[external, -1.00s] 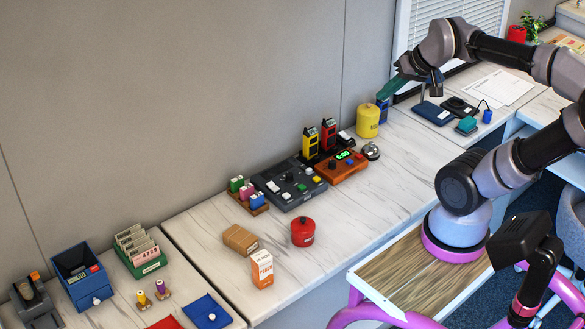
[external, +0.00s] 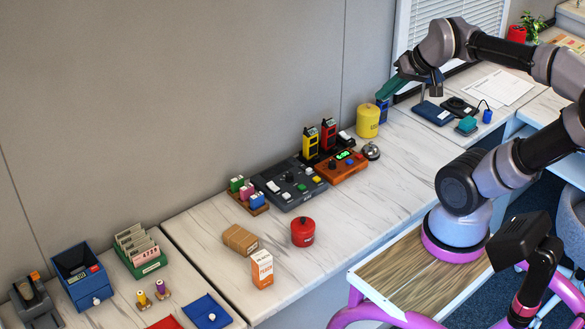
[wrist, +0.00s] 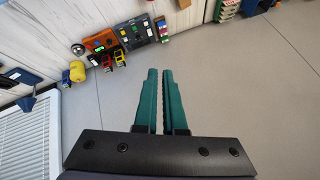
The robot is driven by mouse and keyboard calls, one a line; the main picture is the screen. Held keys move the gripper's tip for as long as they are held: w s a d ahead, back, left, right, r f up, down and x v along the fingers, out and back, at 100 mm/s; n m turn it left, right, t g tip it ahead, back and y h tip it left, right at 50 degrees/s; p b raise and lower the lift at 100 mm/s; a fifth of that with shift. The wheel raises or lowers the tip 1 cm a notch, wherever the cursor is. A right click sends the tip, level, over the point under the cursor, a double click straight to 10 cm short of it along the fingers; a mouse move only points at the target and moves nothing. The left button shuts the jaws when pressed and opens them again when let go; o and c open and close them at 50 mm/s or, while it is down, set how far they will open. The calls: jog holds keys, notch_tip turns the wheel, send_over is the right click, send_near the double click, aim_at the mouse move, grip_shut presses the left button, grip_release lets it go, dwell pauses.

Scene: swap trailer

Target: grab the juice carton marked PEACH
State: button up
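The juice carton (external: 262,269) is white and orange and reads PEACH. It stands upright near the front edge of the white marbled desk (external: 330,222) in the external view. I cannot make it out in the wrist view. My gripper (external: 384,95) is far from it, raised at the back right near the wall and window. Its two teal fingers (wrist: 160,72) show in the wrist view, parallel, with a narrow gap and nothing between them.
A brown box (external: 240,239) stands just behind-left of the carton, and a red canister (external: 303,232) to its right. A dark control panel (external: 289,184), orange device (external: 341,167) and yellow canister (external: 368,121) line the back. Bare desk lies right of the red canister.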

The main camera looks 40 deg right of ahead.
jog(key=o, duration=1.3)
jog(key=shift+c, duration=0.2)
jog(key=m+t+h, duration=0.3)
jog(key=m+t, duration=0.8)
jog(key=m, duration=2.1)
send_near(266, 262)
jog(key=w, duration=0.7)
jog(key=shift+r, duration=0.35)
jog(key=shift+w+d+f, duration=0.15)
jog(key=shift+w, duration=1.1)
jog(key=shift+w+d+f, duration=0.1)
jog(key=shift+w, duration=1.15)
jog(key=shift+c, duration=0.3)
